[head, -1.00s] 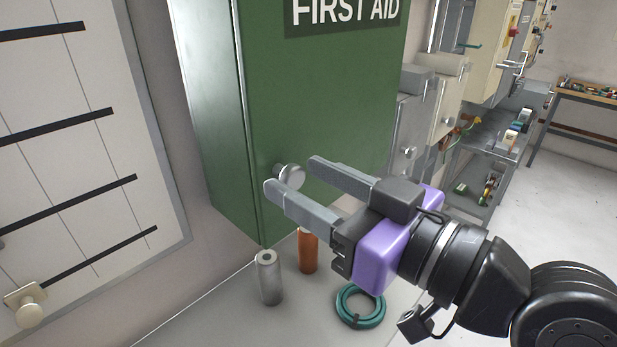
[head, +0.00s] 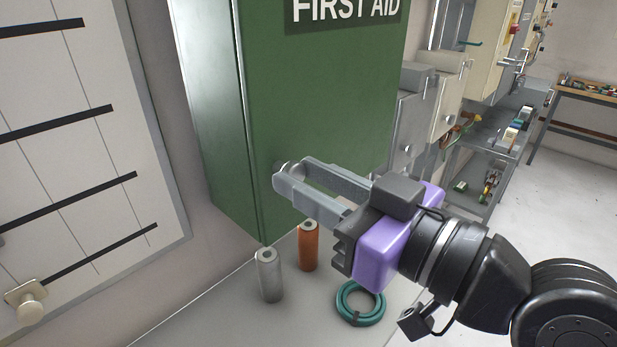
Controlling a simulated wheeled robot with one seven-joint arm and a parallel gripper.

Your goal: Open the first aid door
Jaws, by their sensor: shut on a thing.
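The green first aid cabinet (head: 325,110) hangs on the wall, with "FIRST AID" lettered in white near the top. Its door looks closed. A round silver knob (head: 284,167) sits low on the door near its left edge, mostly hidden behind the fingers. My gripper (head: 290,174), with grey fingers and a purple body, reaches in from the lower right. Its fingers are shut on the knob, one on each side.
A grey cylinder (head: 268,276), an orange cylinder (head: 308,247) and a teal cable coil (head: 361,304) sit on the grey surface below the cabinet. A white panel with a knob (head: 28,301) is at left. Grey boxes (head: 408,115) stand to the right. Open floor lies at far right.

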